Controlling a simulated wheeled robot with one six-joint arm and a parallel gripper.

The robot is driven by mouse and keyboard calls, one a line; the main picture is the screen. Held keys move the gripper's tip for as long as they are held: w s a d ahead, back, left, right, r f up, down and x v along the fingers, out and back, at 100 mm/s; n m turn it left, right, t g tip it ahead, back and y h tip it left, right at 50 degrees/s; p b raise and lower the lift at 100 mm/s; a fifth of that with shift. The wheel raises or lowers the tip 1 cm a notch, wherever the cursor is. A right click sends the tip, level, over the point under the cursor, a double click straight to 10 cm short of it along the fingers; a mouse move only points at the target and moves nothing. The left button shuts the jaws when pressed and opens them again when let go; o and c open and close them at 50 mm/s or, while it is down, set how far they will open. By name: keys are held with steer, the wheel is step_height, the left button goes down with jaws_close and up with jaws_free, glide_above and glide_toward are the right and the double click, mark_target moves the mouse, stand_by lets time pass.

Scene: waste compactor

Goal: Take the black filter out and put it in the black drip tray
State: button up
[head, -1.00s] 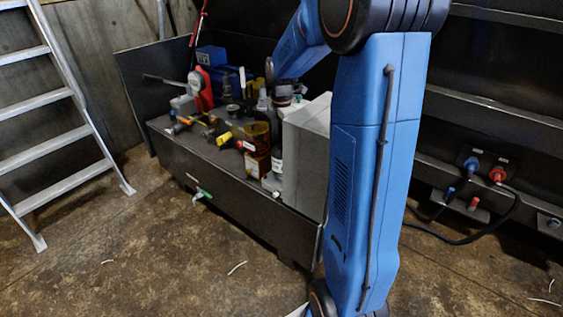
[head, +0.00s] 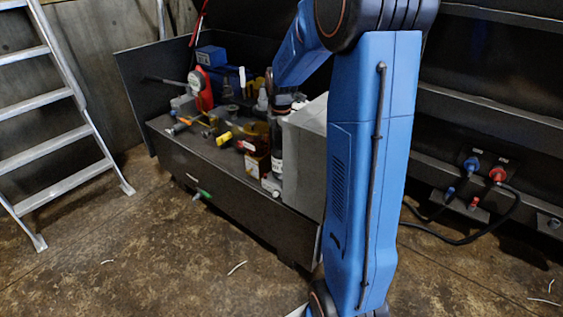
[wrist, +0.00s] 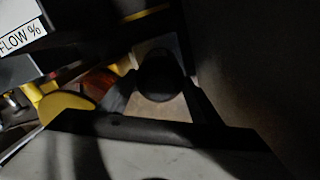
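In the wrist view a dark round object (wrist: 160,76), which looks like the black filter, sits between the two dark fingers of my gripper (wrist: 161,84). A finger stands on each side of it. The picture is too dark to tell whether they touch it or only surround it. In the head view my arm reaches down behind the bottles at the bench's right part, and the fingertips are hidden there. A dark bottle-like cylinder with a white label (head: 277,163) stands below the wrist. I cannot make out the black drip tray for certain.
A dark bench (head: 235,185) holds a red gauge-like tool (head: 201,88), a blue box (head: 211,60), an amber container (head: 257,140) and a grey box (head: 305,160). A ladder (head: 55,110) stands left. A panel with a FLOW % label (wrist: 22,36) is close in the wrist view.

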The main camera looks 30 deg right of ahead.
steer(key=shift+c, duration=1)
steer(key=n, duration=0.4)
steer(key=shift+n, duration=0.6)
steer(key=n, duration=0.5)
steer(key=o, duration=1.2)
steer(key=shift+o, duration=0.2)
steer(key=shift+c, duration=0.3)
